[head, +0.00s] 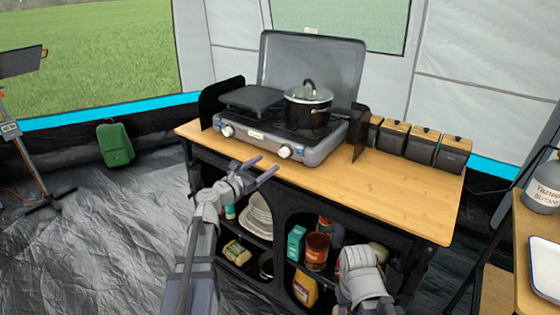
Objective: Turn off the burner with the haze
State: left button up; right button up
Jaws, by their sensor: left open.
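A two-burner camping stove (315,153) with its lid up stands on the wooden-topped kitchen stand. A dark flat griddle (250,100) sits on its left burner and a black pot (306,113) with a glass lid on its right burner. The left knob (227,131) and right knob (284,152) are on the front panel. I cannot make out haze over either burner. My left gripper (265,169) is open and empty, in front of and below the right knob, apart from it. My right arm is low in front of the shelves; its fingers cannot be made out.
The wooden top (400,190) is clear right of the stove. Several dark canisters (421,144) line its back edge. Shelves below hold plates (257,216), cans and a yellow bottle (304,288). A butane cylinder (543,188) and white tray (545,265) are at right.

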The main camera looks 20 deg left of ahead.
aim_at(282, 154)
pick_arm(q)
jog(key=shift+x, duration=3.95)
grip_shut()
